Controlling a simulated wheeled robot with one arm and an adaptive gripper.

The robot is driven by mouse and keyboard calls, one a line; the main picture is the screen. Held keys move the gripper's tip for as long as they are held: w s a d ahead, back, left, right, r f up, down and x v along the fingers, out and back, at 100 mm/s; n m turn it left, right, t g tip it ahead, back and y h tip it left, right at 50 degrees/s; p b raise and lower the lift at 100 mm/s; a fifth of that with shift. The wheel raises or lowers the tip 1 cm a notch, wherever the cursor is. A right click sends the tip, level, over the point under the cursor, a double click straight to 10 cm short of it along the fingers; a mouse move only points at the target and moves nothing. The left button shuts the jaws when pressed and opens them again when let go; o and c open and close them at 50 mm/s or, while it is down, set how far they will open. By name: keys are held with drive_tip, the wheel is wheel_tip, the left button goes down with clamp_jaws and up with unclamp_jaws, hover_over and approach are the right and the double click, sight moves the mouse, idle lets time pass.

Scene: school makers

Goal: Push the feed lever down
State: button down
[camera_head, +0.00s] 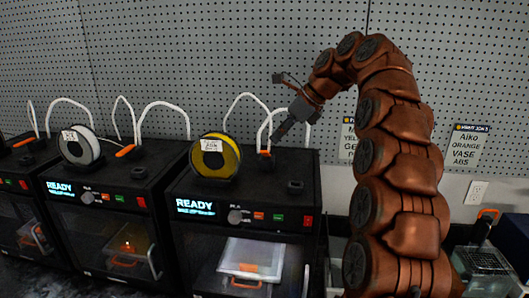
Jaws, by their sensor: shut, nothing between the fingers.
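The nearest black 3D printer (296,172) has an orange feed lever (264,153) on its top, behind and right of the yellow spool (222,159). Only a small orange part of the lever shows, at the foot of a white tube. My gripper (277,139) comes in from the upper right, shut and pointing down and left. Its tips are just above and right of the lever; I cannot tell whether they touch it. My copper-coloured arm fills the right side of the view.
White tubes (240,98) arch up behind the printers near my gripper. To the left stand more printers, one with a white spool (79,147) and its own orange lever (125,151). A pegboard wall (220,45) closes the back. Labels (467,148) hang at the right.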

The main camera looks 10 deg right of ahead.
sight(266, 153)
drive_tip(key=b+x, duration=0.2)
drive_tip(key=x, duration=0.1)
drive_tip(key=shift+f, duration=0.15)
drive_tip(key=shift+a, duration=0.1)
idle(0.4)
drive_tip(key=shift+f+b, duration=0.5)
drive_tip(key=shift+f, duration=0.85)
drive_tip(key=shift+d+r+p, duration=0.2)
drive_tip(key=shift+r+p, duration=0.05)
drive_tip(key=shift+p, duration=0.05)
drive_tip(key=shift+s+d+r+p, duration=0.2)
drive_tip(key=shift+s+d+p, duration=0.05)
drive_tip(key=shift+d+p, duration=0.2)
drive_tip(key=shift+s+d+r+p, duration=0.2)
drive_tip(key=shift+s+d+p, duration=0.1)
drive_tip(key=shift+d, duration=0.1)
drive_tip(key=shift+s+d+f, duration=0.1)
drive_tip(key=shift+s+d, duration=0.1)
drive_tip(key=shift+d, duration=0.1)
